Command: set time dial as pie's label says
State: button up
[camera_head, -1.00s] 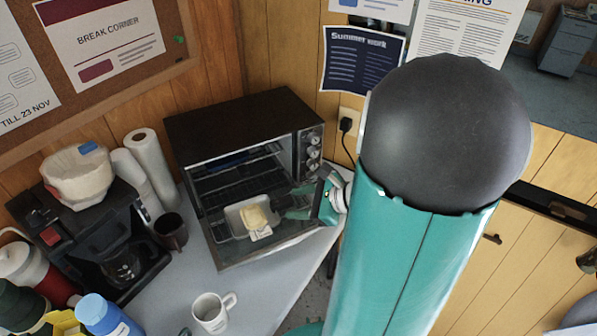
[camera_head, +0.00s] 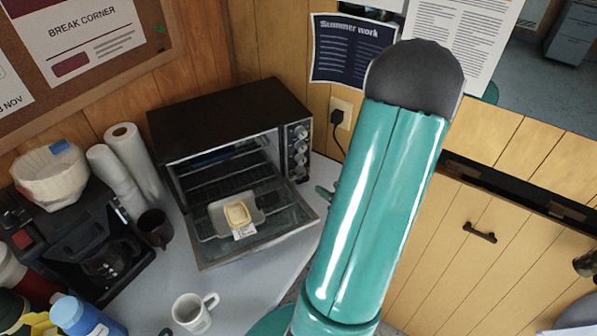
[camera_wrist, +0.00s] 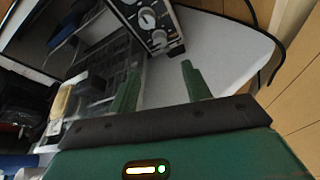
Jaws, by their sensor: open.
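The toaster oven (camera_head: 230,110) stands on the counter with its glass door (camera_head: 215,250) folded down. A pale pie (camera_head: 237,213) sits in a light tray (camera_head: 258,212) at the oven's open front. A small white label (camera_head: 244,232) is at the tray's front edge; its print is too small to read. Several dials (camera_head: 300,147) run down the oven's right panel; I cannot tell which is the time dial. Dials also show in the wrist view (camera_wrist: 147,20). My gripper (camera_wrist: 162,83) is open and empty, below the dials in that view. In the head view my arm mostly hides it.
A white mug (camera_head: 192,313) stands on the counter in front. A dark cup (camera_head: 155,228), paper rolls (camera_head: 130,165) and a coffee maker (camera_head: 90,245) are left of the oven. A plug and cable (camera_head: 337,130) hang on the wall to its right.

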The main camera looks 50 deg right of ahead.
aim_at(303, 173)
jog(key=x, duration=1.3)
jog(key=shift+w+d+f, duration=0.1)
jog(key=shift+w, duration=0.15)
jog(key=c, duration=1)
